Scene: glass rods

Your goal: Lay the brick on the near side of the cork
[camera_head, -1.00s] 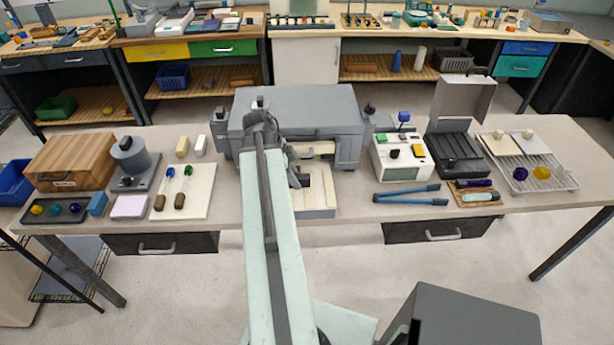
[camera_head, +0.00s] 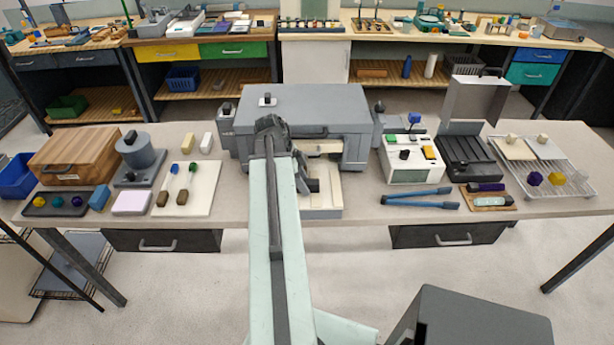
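A small blue brick (camera_head: 99,198) lies on the bench at the left, between a dark tray and a lilac block. A cork-coloured flat piece (camera_head: 512,206) lies near the front edge at the right, partly covered by a purple item and a pale cyan item; I cannot tell for sure that it is the cork. Two brown stubby pieces (camera_head: 162,199) lie on a white board at the left. My gripper (camera_head: 306,184) is at the middle of the bench, by the front of a grey machine. My arm partly hides it, and its fingers are too small to read.
The grey machine (camera_head: 323,108) fills the middle back. The white board (camera_head: 206,197) and lilac block (camera_head: 131,203) are at the left. Blue-handled pliers (camera_head: 420,205) lie right of centre, before a white device (camera_head: 408,172). A wire rack (camera_head: 575,188) stands at the far right.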

